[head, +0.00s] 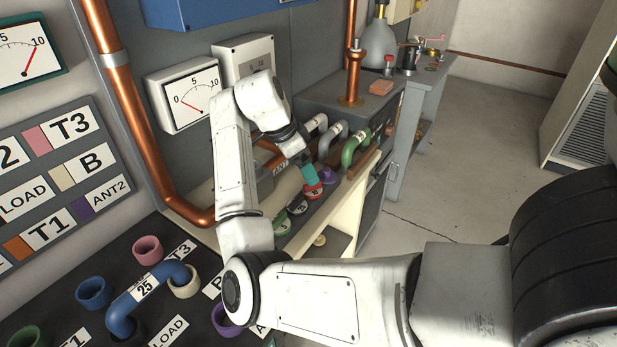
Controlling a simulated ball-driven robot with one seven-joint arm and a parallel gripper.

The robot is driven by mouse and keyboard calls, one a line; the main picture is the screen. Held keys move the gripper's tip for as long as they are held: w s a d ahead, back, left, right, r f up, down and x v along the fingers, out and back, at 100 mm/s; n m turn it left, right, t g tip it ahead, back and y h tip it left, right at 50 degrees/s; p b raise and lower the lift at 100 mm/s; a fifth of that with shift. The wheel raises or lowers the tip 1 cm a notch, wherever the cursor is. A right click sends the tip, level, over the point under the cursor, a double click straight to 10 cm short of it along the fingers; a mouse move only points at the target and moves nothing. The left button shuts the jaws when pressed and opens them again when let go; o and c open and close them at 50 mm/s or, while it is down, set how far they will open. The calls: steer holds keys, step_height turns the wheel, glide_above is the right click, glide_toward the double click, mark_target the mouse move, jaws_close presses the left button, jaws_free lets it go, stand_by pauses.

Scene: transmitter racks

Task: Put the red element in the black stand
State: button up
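A small red element (313,190) with a pale label shows in the head view, in a row of short round pieces on the far bench. My gripper (309,174) is just above it, pointing down, with a teal part at its tip. The tip overlaps the red element in the picture; I cannot tell whether it touches or grips it. The finger gap is hidden. A dark base (318,205) under the row may be the black stand; most of it is hidden by my arm and the pieces.
Purple (329,176) and green (281,223) pieces flank the red one. Grey and green (354,147) curved pipes stand behind. A copper pipe (140,120) runs down the left wall. A panel with coloured sockets and a blue U-link (145,297) lies at front left. The floor (470,150) at right is clear.

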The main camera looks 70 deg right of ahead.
steer(key=shift+v, duration=1.55)
